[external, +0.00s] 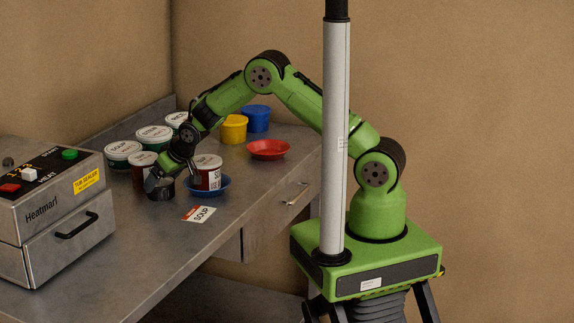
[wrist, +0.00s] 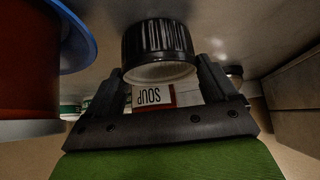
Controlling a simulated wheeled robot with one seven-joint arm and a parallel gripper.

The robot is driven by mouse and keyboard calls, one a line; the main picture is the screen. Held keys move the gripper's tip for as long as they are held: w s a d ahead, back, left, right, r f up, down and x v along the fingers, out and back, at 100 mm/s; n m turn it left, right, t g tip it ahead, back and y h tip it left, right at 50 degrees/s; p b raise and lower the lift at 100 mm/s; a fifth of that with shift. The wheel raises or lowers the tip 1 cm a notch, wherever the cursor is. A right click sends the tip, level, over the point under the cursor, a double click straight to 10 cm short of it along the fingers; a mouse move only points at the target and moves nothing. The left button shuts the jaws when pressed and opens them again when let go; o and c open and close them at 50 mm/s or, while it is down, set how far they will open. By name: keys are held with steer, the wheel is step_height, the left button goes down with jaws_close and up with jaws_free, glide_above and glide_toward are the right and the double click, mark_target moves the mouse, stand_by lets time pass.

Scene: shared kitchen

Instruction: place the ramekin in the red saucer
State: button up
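The ramekin, a small dark ribbed cup (external: 160,191), is on the counter left of the blue saucer. In the wrist view the ramekin (wrist: 158,42) fills the space between my fingertips, its pale inside partly showing. My gripper (external: 161,179) reaches down to it from above. The fingers in the wrist view (wrist: 160,78) stand one at each side, very close to the rim; I cannot tell whether they press on it. The red saucer (external: 268,150) sits empty towards the back right of the counter.
A blue saucer (external: 222,187) holding a soup tub (external: 208,172) stands just right of the ramekin. Several lidded tubs (external: 124,152) stand behind. Yellow (external: 233,129) and blue (external: 257,118) containers are near the red saucer. A soup card (external: 198,214) lies in front; a sealer machine (external: 50,205) is left.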

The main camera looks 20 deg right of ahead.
steer(key=c, duration=0.5)
steer(key=shift+o, duration=0.2)
step_height(320, 180, up, 18)
steer(key=p, duration=0.2)
